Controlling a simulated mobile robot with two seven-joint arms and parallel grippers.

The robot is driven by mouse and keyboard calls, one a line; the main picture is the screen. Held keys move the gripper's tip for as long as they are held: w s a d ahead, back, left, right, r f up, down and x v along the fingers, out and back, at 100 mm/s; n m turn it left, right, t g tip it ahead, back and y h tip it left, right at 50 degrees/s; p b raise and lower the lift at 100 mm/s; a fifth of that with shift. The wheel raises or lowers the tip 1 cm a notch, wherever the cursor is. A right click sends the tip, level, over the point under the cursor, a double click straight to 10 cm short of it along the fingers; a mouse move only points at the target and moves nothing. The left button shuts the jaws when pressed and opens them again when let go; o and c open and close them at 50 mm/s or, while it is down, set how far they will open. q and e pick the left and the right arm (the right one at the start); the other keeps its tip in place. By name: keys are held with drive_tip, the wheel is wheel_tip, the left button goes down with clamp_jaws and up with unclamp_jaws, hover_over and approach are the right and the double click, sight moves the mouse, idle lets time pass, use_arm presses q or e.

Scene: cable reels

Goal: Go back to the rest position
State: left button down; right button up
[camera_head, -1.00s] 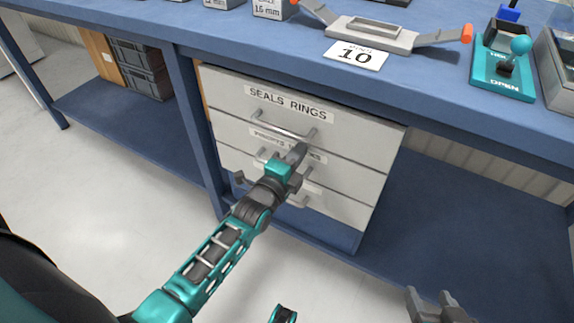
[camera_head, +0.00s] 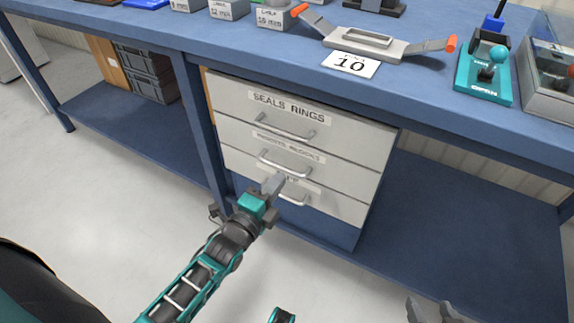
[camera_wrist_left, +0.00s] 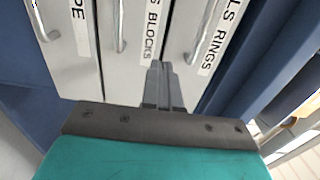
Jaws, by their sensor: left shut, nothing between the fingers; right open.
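My left gripper (camera_head: 273,184) is shut and empty in the head view. It is in front of the lower drawers of the white drawer unit (camera_head: 330,197), near the bottom drawer's handle. In the left wrist view its closed fingers (camera_wrist_left: 159,84) point at the drawer fronts, near the label ending in "BLOCKS"; whether they touch is hard to tell. My right gripper (camera_head: 430,312) is at the bottom edge of the head view, partly cut off, with its fingers apart.
All drawers look closed; their bar handles (camera_head: 286,132) stick out. The blue workbench (camera_head: 420,93) overhangs the drawers and carries blocks, a tool with orange-tipped handles (camera_head: 375,41) and a teal lever device (camera_head: 485,75). Grey crates (camera_head: 147,75) sit on the shelf at left. Floor (camera_head: 110,190) is clear at left.

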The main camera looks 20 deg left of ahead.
use_arm(q)
drive_tip(key=shift+s+a, duration=0.1)
drive_tip(key=shift+s, duration=1.5)
use_arm(e)
drive_tip(key=shift+d+r, duration=0.15)
drive_tip(key=shift+r, duration=0.1)
use_arm(q)
drive_tip(key=s+d+f+n+g+h+p, duration=0.1)
drive_tip(key=s+d+n+g, duration=0.35)
drive_tip(key=n, duration=0.35)
drive_tip(key=s+d+n+g+h, duration=0.1)
drive_tip(key=s+d+n+g, duration=0.2)
drive_tip(key=s+n, duration=0.4)
wheel_tip(320, 180, up, 10)
drive_tip(key=a+n+y+p, duration=0.1)
drive_tip(key=a+p, duration=0.2)
drive_tip(key=p, duration=1.1)
drive_tip(key=shift+f+y, duration=0.15)
drive_tip(key=shift+y, duration=0.15)
use_arm(e)
wheel_tip(320, 180, up, 11)
drive_tip(key=s+d, duration=0.1)
drive_tip(key=d, duration=0.2)
drive_tip(key=shift+s+h, duration=0.25)
drive_tip(key=shift+h, duration=0.15)
use_arm(q)
drive_tip(key=shift+w, duration=0.1)
